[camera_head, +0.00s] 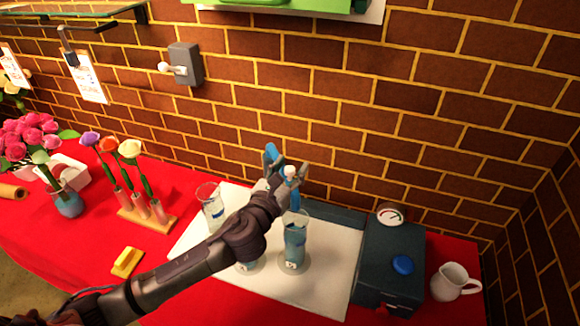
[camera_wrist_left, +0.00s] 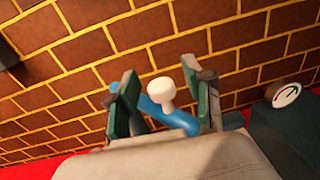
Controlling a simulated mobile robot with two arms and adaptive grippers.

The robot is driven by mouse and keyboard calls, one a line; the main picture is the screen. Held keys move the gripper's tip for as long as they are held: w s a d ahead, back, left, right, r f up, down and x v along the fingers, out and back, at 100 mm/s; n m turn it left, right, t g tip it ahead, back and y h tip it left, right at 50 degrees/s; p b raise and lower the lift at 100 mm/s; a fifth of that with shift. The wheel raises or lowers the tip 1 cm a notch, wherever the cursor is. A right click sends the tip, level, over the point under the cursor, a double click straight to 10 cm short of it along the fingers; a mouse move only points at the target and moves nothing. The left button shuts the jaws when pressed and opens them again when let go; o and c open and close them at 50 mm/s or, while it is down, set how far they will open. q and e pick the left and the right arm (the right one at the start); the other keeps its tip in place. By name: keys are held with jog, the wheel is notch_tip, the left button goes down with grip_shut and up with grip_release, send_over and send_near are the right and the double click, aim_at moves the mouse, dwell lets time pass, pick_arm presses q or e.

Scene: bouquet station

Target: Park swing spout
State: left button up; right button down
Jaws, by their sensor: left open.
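The swing spout is a blue tube (camera_head: 272,154) with a white knob (camera_head: 291,171), above the back edge of the white mat. In the left wrist view the blue spout (camera_wrist_left: 178,120) and its white knob (camera_wrist_left: 163,90) lie between the two fingers. My left gripper (camera_head: 282,179) is open around the knob; I cannot tell whether a finger touches it. A glass of blue-green liquid (camera_head: 294,240) stands under the gripper on the white mat (camera_head: 325,284). My forearm hides part of another glass to its left. My right gripper is not in view.
A dark unit with a gauge (camera_head: 390,214) and a blue button (camera_head: 402,265) stands right of the mat, beside a white pitcher (camera_head: 452,282). An empty-looking glass (camera_head: 210,206), a flower rack (camera_head: 147,218) and a yellow block (camera_head: 127,262) are left. A brick wall is close behind.

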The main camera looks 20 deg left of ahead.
pick_arm(q)
jog(key=shift+c, duration=0.8)
jog(key=c, duration=0.5)
grip_shut()
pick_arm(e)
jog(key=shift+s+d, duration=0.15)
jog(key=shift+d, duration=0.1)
pick_arm(q)
jog(key=shift+d, duration=0.1)
